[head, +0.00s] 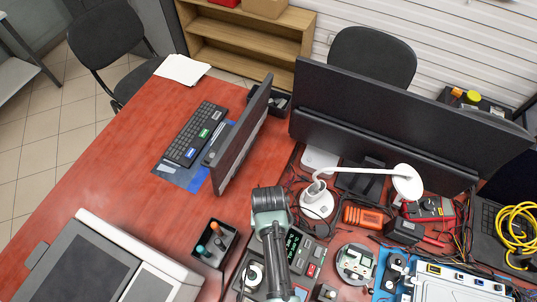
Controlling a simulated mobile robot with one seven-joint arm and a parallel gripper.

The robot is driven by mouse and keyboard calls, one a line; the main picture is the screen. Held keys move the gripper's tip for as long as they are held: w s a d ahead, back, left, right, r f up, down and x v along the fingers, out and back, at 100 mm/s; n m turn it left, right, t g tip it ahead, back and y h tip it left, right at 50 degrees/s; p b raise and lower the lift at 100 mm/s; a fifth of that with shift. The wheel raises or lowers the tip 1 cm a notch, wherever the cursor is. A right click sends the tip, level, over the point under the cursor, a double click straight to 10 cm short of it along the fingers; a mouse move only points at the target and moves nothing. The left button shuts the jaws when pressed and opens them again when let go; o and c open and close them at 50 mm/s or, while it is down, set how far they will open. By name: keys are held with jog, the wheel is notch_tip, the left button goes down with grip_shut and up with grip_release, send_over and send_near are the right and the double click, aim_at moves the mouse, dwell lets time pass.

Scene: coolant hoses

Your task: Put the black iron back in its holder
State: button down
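I cannot make out the black iron in the head view. A dark station with a lit green display (293,243) and red buttons sits at the bottom middle, partly hidden behind my arm. Left of my arm is a dark unit with a round white part (253,274), which may be the iron's holder; I cannot tell. My grey-green arm reaches up over the table at the bottom middle and covers part of both. My gripper's fingertips do not show, so I cannot see whether they hold anything.
A black box (206,258) with teal and orange handles stands left of my arm. A white lamp (317,201), an orange device (363,216), a round fixture (355,262) and cables crowd the right. Monitors (380,110) stand behind.

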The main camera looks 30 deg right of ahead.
jog(key=shift+c, duration=0.4)
grip_release()
dwell(0.4)
jog(key=shift+r+p, duration=2.75)
jog(key=shift+r, duration=0.05)
notch_tip(320, 180, up, 4)
jog(key=p, duration=0.4)
jog(key=shift+r+p, duration=0.55)
jog(key=shift+r, duration=0.4)
